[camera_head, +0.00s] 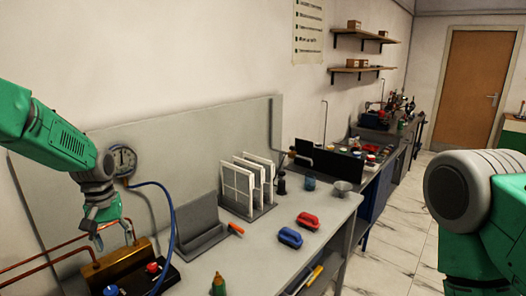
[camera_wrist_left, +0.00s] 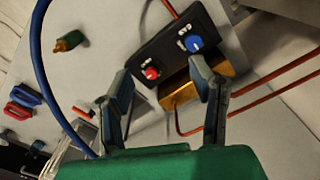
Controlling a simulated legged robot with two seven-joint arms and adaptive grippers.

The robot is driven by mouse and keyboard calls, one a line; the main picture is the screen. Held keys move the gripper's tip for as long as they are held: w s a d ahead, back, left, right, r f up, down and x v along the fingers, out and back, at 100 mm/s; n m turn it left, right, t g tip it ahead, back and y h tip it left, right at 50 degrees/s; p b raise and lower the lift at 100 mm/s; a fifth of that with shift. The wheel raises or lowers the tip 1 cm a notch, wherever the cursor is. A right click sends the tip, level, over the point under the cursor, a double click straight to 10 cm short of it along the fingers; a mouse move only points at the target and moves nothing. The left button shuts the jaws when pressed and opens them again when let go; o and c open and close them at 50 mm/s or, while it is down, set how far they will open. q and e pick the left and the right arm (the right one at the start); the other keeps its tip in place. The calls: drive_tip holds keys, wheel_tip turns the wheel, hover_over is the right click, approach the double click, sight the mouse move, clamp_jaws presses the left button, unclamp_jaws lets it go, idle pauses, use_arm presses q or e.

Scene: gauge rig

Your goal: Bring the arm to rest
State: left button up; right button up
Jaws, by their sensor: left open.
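My left arm reaches in from the left in the head view. Its gripper (camera_head: 114,240) hangs fingers down over the brass block (camera_head: 115,266) at the left end of the bench. In the left wrist view the gripper (camera_wrist_left: 161,80) has its two fingers spread with nothing between them. Beyond them lie the brass block (camera_wrist_left: 178,98) and a black panel (camera_wrist_left: 160,49) with a red knob (camera_wrist_left: 151,73) and a blue knob (camera_wrist_left: 195,44). Whether a finger touches the block is unclear. A grey and green part of my right arm shows at the right edge; its gripper is out of view.
A round gauge (camera_head: 123,160) and blue hose (camera_head: 170,220) are close by the left gripper. Copper pipes (camera_head: 45,247) run left from the block. A grey holder (camera_head: 200,230), white panels in a rack (camera_head: 240,188), and red (camera_head: 308,220) and blue (camera_head: 290,237) handled items stand rightward.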

use_arm(q)
drive_tip(key=s+d+f+m, duration=0.1)
drive_tip(key=s+d+f, duration=0.1)
drive_tip(key=s+f, duration=0.75)
drive_tip(key=s+d+f+m, duration=0.1)
drive_tip(key=s+d+f, duration=0.2)
drive_tip(key=s+f, duration=0.65)
drive_tip(key=s+d+f+m, duration=0.1)
drive_tip(key=s+d+f, duration=0.1)
drive_tip(key=s, duration=1)
drive_tip(key=s+d+f+m, duration=0.1)
drive_tip(key=s, duration=1.1)
wheel_tip(320, 180, down, 19)
drive_tip(key=w+d+m+b, duration=0.1)
drive_tip(key=w+b, duration=0.1)
drive_tip(key=b, duration=1.7)
drive_tip(key=shift+w+d+t, duration=0.2)
drive_tip(key=shift+d+t, duration=0.05)
drive_tip(key=shift+t, duration=0.05)
use_arm(e)
wheel_tip(320, 180, down, 19)
drive_tip(key=shift+s+f, duration=0.15)
drive_tip(key=shift+s, duration=0.3)
use_arm(q)
drive_tip(key=shift+r, duration=0.15)
drive_tip(key=shift+w, duration=0.1)
